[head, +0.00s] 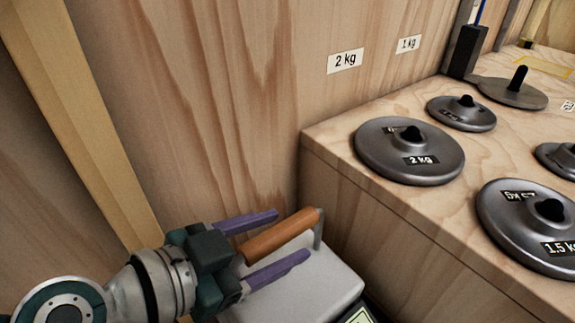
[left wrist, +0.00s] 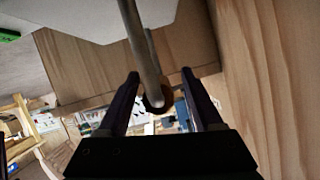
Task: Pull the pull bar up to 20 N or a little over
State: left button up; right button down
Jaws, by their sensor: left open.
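The pull bar (head: 278,236) is an orange-brown cylinder on a grey metal bracket, fixed over a pale grey box (head: 325,285). My left gripper (head: 291,234) is open, with one purple finger on each side of the bar, apart from it as far as I can see. Part of a display (head: 359,316) shows at the bottom edge of the head view, too cut off to read. My right gripper is not in view.
A wooden bench (head: 335,160) stands right of the box, carrying several round grey weights, among them one marked 2 kg (head: 385,160) and one marked 1.5 kg (head: 515,225). A wooden wall (head: 200,110) with "2 kg" and "1 kg" labels rises close behind the bar.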

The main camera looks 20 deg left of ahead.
aim_at(298, 214)
pick_arm(q)
jog(key=shift+x, duration=0.75)
jog(key=shift+s, duration=0.1)
grip_shut()
jog(key=shift+r+p, duration=1.3)
jog(key=shift+r, duration=0.3)
dwell(0.9)
jog(key=shift+f+b, duration=1.45)
grip_release()
jog(key=shift+f, duration=0.1)
